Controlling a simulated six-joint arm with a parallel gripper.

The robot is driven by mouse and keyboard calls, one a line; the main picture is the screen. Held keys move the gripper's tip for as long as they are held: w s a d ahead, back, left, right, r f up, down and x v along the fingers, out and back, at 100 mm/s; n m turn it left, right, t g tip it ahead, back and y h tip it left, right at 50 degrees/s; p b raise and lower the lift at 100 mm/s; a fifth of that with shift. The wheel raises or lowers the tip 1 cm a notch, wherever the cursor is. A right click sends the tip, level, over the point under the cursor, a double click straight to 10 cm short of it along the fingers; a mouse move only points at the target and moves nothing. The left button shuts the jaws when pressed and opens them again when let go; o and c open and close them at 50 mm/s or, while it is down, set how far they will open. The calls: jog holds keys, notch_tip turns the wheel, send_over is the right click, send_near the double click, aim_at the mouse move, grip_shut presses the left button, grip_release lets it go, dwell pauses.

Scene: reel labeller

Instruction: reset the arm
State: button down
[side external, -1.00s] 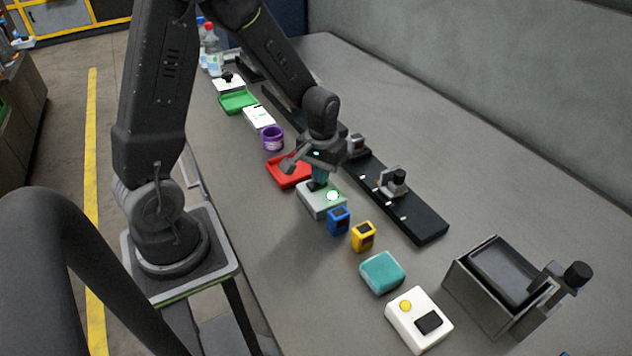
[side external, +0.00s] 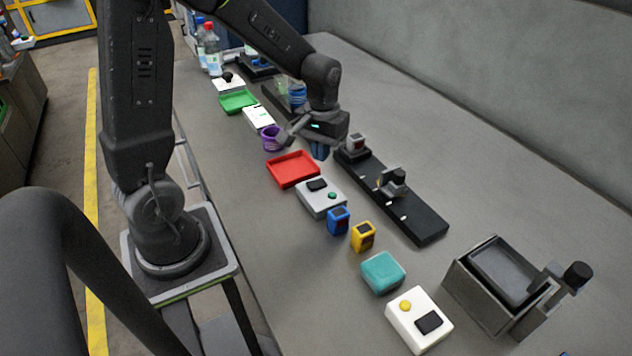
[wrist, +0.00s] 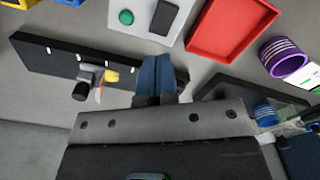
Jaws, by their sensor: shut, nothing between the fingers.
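My gripper (side external: 320,151) is in the air above the far part of the table, behind the red tray and near the far end of a long black rail. Its blue fingers are together with nothing between them. In the wrist view the shut fingers (wrist: 155,76) show at the middle, beside the black rail (wrist: 45,58). The grey box with a green button (side external: 320,198) stands in front of the red tray, clear of my gripper. Its green button is dark, not glowing.
The red tray (side external: 293,169), purple ring stack (side external: 271,138), blue device (side external: 338,221), yellow device (side external: 363,237), teal block (side external: 383,273) and white box (side external: 419,320) line the table. A metal bin (side external: 490,285) stands at right. Bottles (side external: 212,50) stand at the back.

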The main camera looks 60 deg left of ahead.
jog(key=shift+r, duration=0.3)
jog(key=s+d+r+m+t, duration=0.5)
jog(key=s+d+r, duration=0.4)
jog(key=s+r, duration=0.4)
jog(key=shift+s+d+r+m+t, duration=0.2)
jog(key=shift+r+m+t, duration=0.1)
jog(key=shift+m, duration=0.2)
